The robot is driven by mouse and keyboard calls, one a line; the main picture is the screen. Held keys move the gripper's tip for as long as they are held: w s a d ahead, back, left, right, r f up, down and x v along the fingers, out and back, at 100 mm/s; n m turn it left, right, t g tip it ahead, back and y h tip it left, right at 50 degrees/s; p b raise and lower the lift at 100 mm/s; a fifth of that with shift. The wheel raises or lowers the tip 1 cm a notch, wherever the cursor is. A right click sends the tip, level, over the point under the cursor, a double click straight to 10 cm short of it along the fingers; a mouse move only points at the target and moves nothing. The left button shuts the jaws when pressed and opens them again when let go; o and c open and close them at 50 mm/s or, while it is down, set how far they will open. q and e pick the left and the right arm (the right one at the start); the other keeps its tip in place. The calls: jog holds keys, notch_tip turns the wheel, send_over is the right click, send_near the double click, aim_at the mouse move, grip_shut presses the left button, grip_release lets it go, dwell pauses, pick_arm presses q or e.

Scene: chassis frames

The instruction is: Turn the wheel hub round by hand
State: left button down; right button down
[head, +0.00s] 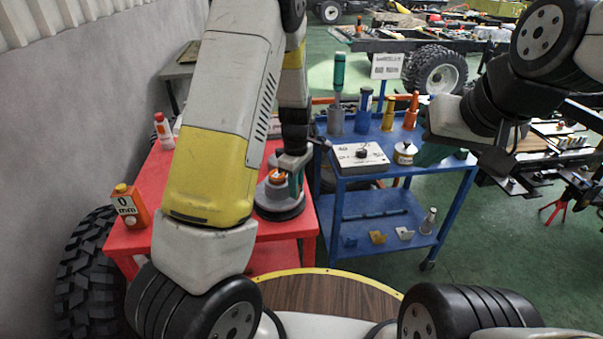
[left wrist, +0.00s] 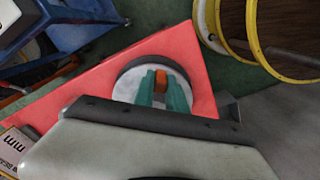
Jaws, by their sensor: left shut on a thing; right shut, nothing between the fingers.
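The wheel hub (head: 277,207) is a round grey piece on a dark base, standing on the red table. In the left wrist view its pale round face (left wrist: 128,88) shows, with an orange part (left wrist: 160,80) at the middle. My left gripper (head: 294,185) reaches down over the hub from above. Its two teal fingers (left wrist: 162,90) are shut on the orange part, one on each side. The left gripper's body hides part of the hub in the left wrist view. My right gripper (head: 498,160) is shut and empty, raised at the right, well away from the hub.
The red table (head: 162,172) also carries an orange bottle (head: 131,207) and a white bottle (head: 162,130). A tyre (head: 88,275) leans by the wall.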

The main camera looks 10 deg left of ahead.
pick_arm(q)
jog(key=shift+w+d+n, duration=0.1)
jog(key=shift+w+n, duration=0.05)
jog(key=shift+n, duration=0.15)
dwell(0.4)
jog(key=c, duration=1.4)
grip_release()
jog(key=shift+o, duration=0.2)
jog(key=shift+r, duration=3.9)
